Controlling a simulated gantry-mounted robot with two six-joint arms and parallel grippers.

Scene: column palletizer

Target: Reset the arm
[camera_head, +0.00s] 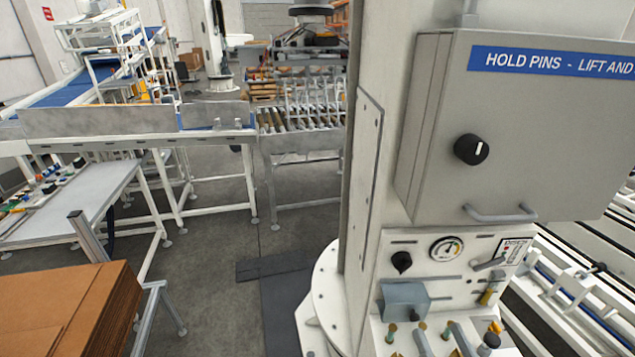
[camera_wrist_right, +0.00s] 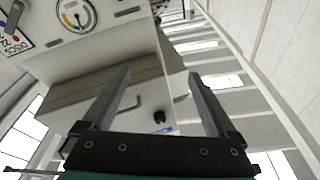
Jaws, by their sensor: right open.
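My left gripper is in neither view.
The grey control box (camera_head: 540,130) with a blue label hangs on the white column (camera_head: 365,100). A pressure gauge (camera_head: 446,248) and several valves sit below it. Cardboard (camera_head: 70,310) is stacked at lower left. Conveyors (camera_head: 300,118) stand behind; open floor (camera_head: 215,260) lies between.

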